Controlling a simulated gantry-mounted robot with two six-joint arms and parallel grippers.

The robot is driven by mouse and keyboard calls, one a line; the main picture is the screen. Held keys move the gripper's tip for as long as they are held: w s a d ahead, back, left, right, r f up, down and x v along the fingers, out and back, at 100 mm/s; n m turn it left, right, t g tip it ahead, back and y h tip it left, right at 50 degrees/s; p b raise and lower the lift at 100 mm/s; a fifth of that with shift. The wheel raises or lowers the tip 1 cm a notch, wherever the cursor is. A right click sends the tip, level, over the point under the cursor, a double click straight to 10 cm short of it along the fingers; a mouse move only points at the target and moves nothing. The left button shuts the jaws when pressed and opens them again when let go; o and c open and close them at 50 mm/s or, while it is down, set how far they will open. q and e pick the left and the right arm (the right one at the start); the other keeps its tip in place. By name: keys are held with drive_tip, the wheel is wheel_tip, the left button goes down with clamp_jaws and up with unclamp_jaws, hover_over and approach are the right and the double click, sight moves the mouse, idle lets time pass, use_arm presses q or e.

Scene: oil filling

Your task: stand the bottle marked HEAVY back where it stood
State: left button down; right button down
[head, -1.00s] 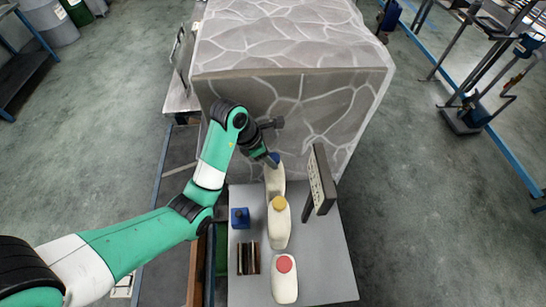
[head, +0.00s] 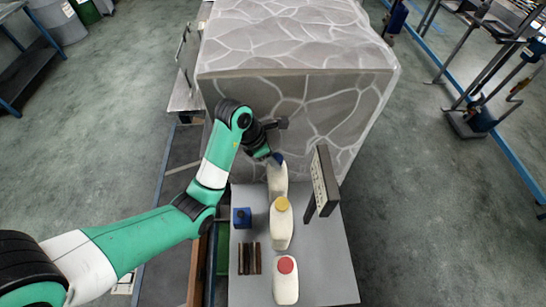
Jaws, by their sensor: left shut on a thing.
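Three pale bottles are in line on the grey table (head: 325,262). The far one, a blue-capped bottle (head: 278,181), is at the back near the stone-patterned block. The middle one is a yellow-capped bottle (head: 281,228), and the nearest is a red-capped bottle (head: 286,283). My left gripper (head: 274,158) is shut on the top of the blue-capped bottle. That bottle's base is hidden behind the yellow-capped one, so I cannot tell whether it touches the table. No HEAVY marking is readable on any bottle. My right gripper is out of view.
A large stone-patterned block (head: 300,105) stands behind the table. An upright dark panel (head: 323,182) is right of the bottles. A small blue object (head: 241,217) and dark brown upright pieces (head: 249,258) are on the left. The table's right front is clear.

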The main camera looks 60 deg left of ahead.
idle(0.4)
use_arm(q)
drive_tip(key=shift+c, duration=1.8)
unclamp_jaws()
drive_tip(key=o, duration=0.4)
drive_tip(key=shift+f, duration=0.2)
drive_tip(key=shift+c, duration=0.2)
drive_tip(key=shift+r, duration=0.15)
wheel_tip(320, 180, up, 7)
drive_tip(key=p, duration=0.7)
